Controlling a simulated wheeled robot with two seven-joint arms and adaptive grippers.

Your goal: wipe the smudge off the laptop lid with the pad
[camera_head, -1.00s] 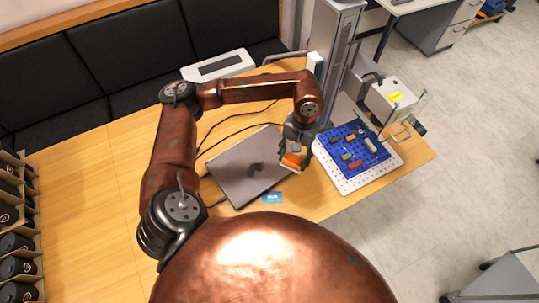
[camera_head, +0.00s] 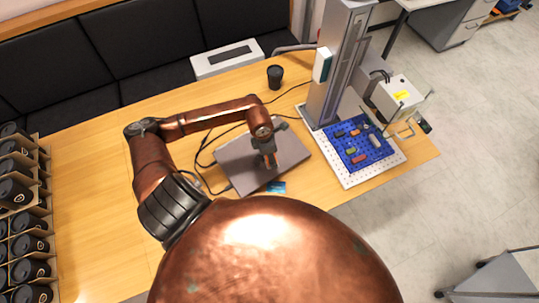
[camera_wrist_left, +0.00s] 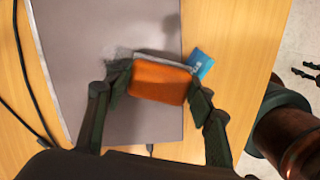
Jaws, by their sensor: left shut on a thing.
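The grey laptop (camera_head: 236,166) lies closed on the wooden table, and its lid also shows in the left wrist view (camera_wrist_left: 75,45). My left gripper (camera_head: 268,161) is over the lid, shut on the orange pad with a grey underside (camera_wrist_left: 160,82). The pad is low over the lid; I cannot tell whether it touches. A faint greyish smudge (camera_wrist_left: 117,53) shows on the lid just beside the pad's left end in the left wrist view. In the head view the arm and gripper hide part of the lid. My right gripper is not in view.
A blue card (camera_head: 276,187) lies by the laptop's near edge. The laser marker's column (camera_head: 338,70) and white perforated plate with a blue board (camera_head: 362,148) stand to the right. A black cup (camera_head: 275,76) stands behind, and cables run behind the laptop.

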